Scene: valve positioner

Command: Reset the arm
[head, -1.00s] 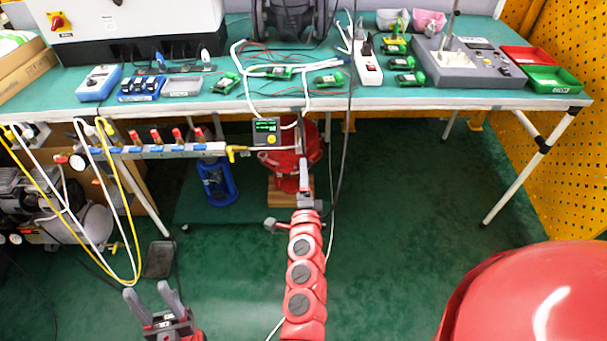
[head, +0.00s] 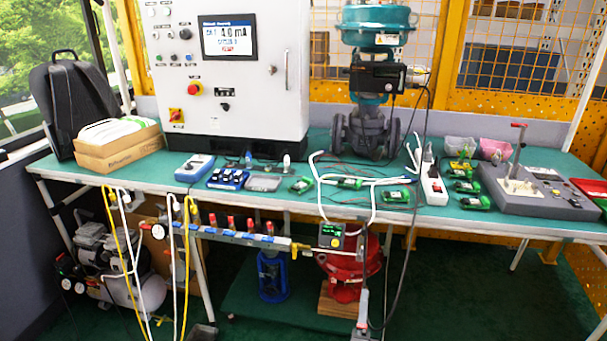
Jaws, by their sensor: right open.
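My left gripper is out of view. On the table (head: 330,217) stands a teal valve actuator (head: 375,40) with a black positioner (head: 378,78) on its side. A white control cabinet (head: 265,95) beside it has a lit screen that reads about 4.0 mA.
Below the table edge, a manifold with red handles (head: 235,237) ends near a small gauge with a green display (head: 331,236). Cables hang near my right gripper. Green floor is open at lower right.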

